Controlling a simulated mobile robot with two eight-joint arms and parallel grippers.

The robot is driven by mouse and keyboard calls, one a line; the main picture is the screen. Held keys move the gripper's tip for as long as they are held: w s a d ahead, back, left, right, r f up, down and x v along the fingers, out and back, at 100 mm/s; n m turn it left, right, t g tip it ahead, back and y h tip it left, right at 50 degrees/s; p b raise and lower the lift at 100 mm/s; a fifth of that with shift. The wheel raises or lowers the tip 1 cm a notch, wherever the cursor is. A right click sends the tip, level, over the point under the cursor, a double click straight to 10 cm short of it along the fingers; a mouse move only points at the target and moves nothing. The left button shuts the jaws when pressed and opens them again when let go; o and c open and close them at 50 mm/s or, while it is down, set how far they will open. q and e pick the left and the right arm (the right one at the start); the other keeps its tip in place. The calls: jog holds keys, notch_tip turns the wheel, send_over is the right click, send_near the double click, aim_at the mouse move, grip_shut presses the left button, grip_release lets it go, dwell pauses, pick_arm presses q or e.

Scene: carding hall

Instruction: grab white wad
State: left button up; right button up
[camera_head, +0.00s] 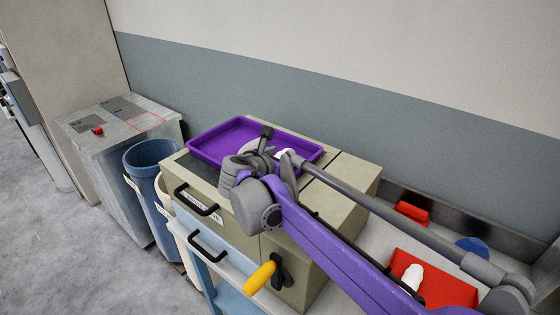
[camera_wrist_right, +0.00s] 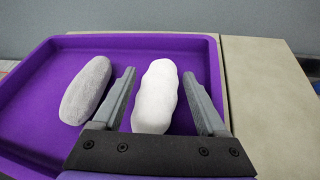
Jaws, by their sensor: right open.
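The white wad (camera_wrist_right: 156,95) lies in the purple tray (camera_wrist_right: 130,42), a long rounded lump near the tray's right side in the right wrist view. My right gripper (camera_wrist_right: 159,75) is open, with one finger on each side of the white wad and gaps showing beside it. A grey wad (camera_wrist_right: 86,90) lies in the tray to the left, outside the left finger. In the head view my right gripper (camera_head: 267,145) is over the purple tray (camera_head: 215,140), and the arm hides much of the tray's right part. My left gripper is not in view.
The tray rests on a beige machine (camera_head: 355,185) with black handles and a yellow-handled crank (camera_head: 260,277). A blue bin (camera_head: 150,155) and a metal cabinet (camera_head: 100,150) stand left. A red tray (camera_head: 450,290) with a white item (camera_head: 413,275) lies right.

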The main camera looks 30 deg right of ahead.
jog(key=shift+w+d+f, duration=0.1)
jog(key=shift+w+d, duration=0.05)
jog(key=shift+d, duration=0.1)
jog(key=c, duration=1.1)
jog(key=shift+c, duration=0.2)
